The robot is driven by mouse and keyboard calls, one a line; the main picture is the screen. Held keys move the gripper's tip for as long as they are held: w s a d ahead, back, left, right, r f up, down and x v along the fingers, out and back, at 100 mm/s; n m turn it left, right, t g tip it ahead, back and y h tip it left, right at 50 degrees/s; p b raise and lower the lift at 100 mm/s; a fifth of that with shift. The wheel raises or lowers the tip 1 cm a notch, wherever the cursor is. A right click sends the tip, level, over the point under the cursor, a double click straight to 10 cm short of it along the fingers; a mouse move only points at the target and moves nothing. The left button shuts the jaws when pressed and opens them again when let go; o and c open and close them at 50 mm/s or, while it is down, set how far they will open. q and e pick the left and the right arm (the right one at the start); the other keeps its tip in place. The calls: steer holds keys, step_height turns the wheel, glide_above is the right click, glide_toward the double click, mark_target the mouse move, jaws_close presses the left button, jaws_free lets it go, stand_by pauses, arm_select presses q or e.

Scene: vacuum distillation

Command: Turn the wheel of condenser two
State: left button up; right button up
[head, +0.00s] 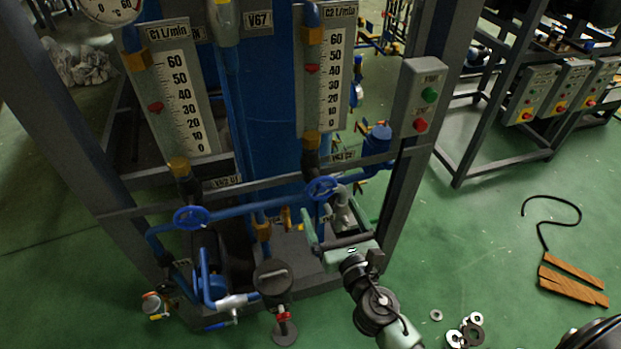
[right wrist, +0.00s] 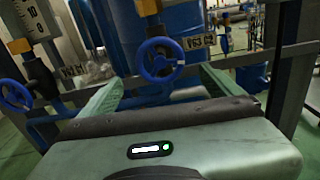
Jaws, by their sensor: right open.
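The wheel of condenser two (head: 322,189) is a small blue handwheel on the blue pipe below the C2 flow gauge (head: 325,80). In the right wrist view the wheel (right wrist: 160,60) faces the camera, upright, with its spokes showing. My right gripper (head: 333,208) is open, its two green fingers spread. In the wrist view the gripper (right wrist: 162,78) has a finger on each side of the wheel, which appears between and beyond the tips. The jaws look empty; contact with the rim cannot be made out. My left gripper is not in view.
A second blue handwheel (head: 192,217) sits to the left below the C1 gauge (head: 170,95). Pipes and fittings crowd below. Washers (head: 465,333) and wooden pieces (head: 572,280) lie on the floor.

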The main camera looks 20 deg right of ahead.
mark_target(322, 189)
steer(key=shift+w+r, duration=0.55)
steer(key=shift+r, duration=0.2)
steer(key=w+p, duration=0.1)
steer(key=w, duration=0.4)
steer(key=shift+w+f, duration=0.15)
steer(key=shift+w+p, duration=0.3)
steer(key=shift+w, duration=0.35)
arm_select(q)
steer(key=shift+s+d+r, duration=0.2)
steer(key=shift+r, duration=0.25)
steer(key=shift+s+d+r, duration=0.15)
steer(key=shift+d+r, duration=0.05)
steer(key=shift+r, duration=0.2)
arm_select(e)
steer(key=c, duration=1.4)
